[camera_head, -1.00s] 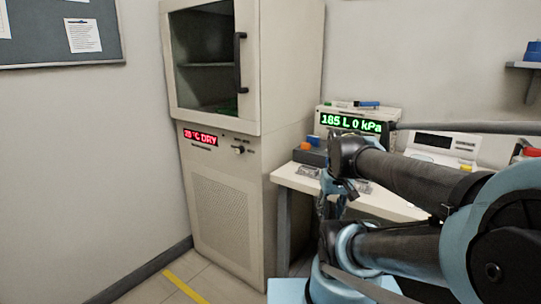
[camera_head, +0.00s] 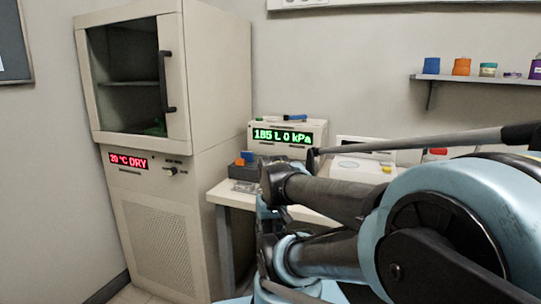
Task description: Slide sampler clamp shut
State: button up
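I cannot make out the sampler clamp in this view. A beige instrument with a green display reading about "185 L 0 kPa" (camera_head: 285,137) stands on the bench, with a small blue and dark item on its top. A second pale instrument (camera_head: 360,165) stands to its right, partly hidden behind my arm. My blue and black arm fills the lower right and covers much of the bench. My gripper's fingertips cannot be made out, so its state and anything in it are hidden.
A tall beige cabinet (camera_head: 205,75) with a dark window and a red "DRY" display stands at left. The bench (camera_head: 232,196) is beside it, with a grey box (camera_head: 244,172) holding orange and blue items. A wall shelf (camera_head: 460,78) with several coloured jars is at upper right.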

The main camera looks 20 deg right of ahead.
aim_at(238, 161)
jog(key=z, duration=0.25)
jog(key=k, duration=1.35)
jog(key=u, duration=0.25)
jog(key=i, duration=1)
